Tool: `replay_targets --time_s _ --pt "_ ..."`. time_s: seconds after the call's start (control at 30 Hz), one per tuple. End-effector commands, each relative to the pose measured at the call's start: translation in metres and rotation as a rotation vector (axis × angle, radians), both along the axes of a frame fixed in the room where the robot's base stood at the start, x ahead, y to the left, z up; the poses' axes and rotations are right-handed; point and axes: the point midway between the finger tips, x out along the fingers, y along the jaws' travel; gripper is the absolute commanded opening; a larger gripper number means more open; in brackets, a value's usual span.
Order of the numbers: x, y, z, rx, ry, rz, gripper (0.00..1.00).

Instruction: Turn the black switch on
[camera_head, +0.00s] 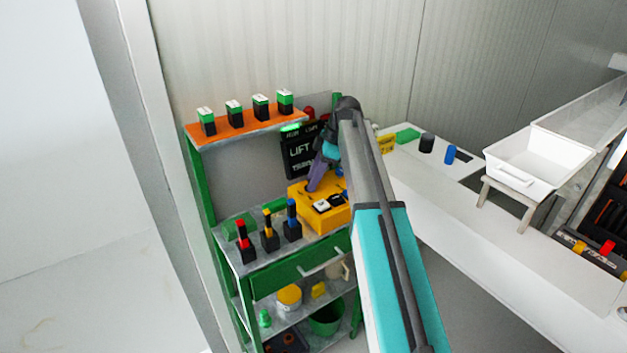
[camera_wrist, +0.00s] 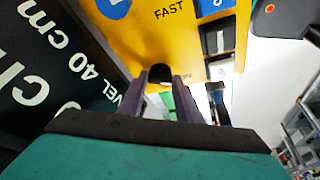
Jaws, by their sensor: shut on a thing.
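A yellow control box (camera_head: 326,219) stands on the green rack's middle shelf. In the wrist view the yellow panel (camera_wrist: 143,42) fills the upper middle, with the word FAST on it. My gripper (camera_head: 312,188) reaches down to the box from above. In the wrist view its purple fingers (camera_wrist: 166,78) are shut on a small rounded black switch (camera_wrist: 160,71) at the panel's lower edge. The fingers partly hide it, so its position is unclear. A separate black-and-white rocker (camera_wrist: 217,38) sits to the right on the panel.
Several green-and-black blocks (camera_head: 234,112) stand on the orange top shelf. Red, yellow and blue-topped black pieces (camera_head: 269,236) stand left of the box. A black sign (camera_head: 301,152) rises behind it. A white bench (camera_head: 470,235) with a white tray (camera_head: 523,160) is at right.

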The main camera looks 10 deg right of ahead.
Motion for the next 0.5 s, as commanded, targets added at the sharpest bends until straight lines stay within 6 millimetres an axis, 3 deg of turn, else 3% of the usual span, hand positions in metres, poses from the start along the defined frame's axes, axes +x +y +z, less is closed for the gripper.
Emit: replay_targets --time_s 0.43,0.47,0.5 --pt "0.0002 -0.0011 0.0002 -0.003 -0.001 0.014 0.09" --pt "0.0002 -0.0011 0.0002 -0.003 -0.001 0.014 0.36" --pt "0.0002 -0.0010 0.0002 -0.003 -0.001 0.014 0.43"
